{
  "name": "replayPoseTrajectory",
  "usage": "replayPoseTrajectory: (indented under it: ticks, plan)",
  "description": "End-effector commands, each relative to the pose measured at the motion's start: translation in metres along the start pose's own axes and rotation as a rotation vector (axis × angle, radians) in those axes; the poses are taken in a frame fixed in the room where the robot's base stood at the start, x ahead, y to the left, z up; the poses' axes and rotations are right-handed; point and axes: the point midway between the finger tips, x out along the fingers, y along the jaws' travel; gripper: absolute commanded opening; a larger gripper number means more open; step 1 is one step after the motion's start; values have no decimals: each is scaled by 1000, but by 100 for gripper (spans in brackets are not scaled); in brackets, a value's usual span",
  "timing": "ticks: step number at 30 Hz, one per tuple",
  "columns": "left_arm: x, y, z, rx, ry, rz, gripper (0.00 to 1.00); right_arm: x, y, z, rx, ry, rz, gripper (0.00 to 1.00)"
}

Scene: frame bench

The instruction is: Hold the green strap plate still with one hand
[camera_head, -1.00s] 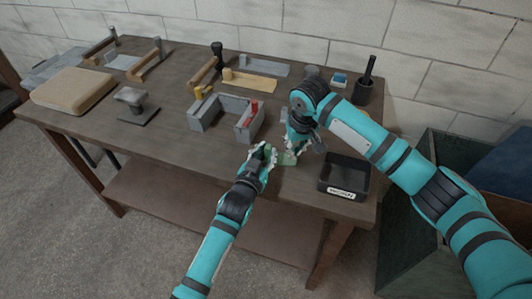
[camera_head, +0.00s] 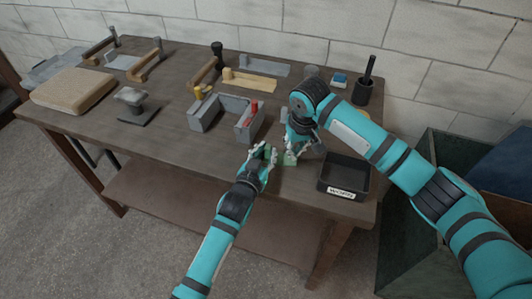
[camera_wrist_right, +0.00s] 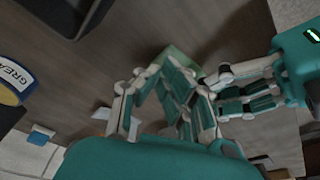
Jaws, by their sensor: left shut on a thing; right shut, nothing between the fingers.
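The green strap plate (camera_head: 289,159) lies low over the front edge of the bench, between my two grippers. Most of it is hidden by fingers. My left gripper (camera_head: 266,156) is shut on its left part, where some green shows between the fingers. My right gripper (camera_head: 298,151) is shut and empty, close at the plate's right end. In the right wrist view the green plate (camera_wrist_right: 181,58) shows behind the right gripper's fingertips (camera_wrist_right: 177,72), and my left gripper (camera_wrist_right: 222,92) comes in from the right. I cannot tell whether the right fingers touch the plate.
A black labelled tray (camera_head: 343,176) stands right of the grippers. A grey U-shaped fixture (camera_head: 207,113) with a red part (camera_head: 252,108) stands behind them. A dark stand (camera_head: 138,114) and tan pad (camera_head: 72,91) are at left. A grease tin (camera_wrist_right: 14,80) shows in the wrist view.

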Motion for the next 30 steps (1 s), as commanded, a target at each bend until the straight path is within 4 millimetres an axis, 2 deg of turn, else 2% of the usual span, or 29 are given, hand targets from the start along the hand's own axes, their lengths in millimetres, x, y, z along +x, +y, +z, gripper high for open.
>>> replayPoseTrajectory:
  ticks: [30]
  plan:
    - [0, 0, 2, -1, -4, 0, 0, 22, 0, 5, 0, -4, 1, 0]
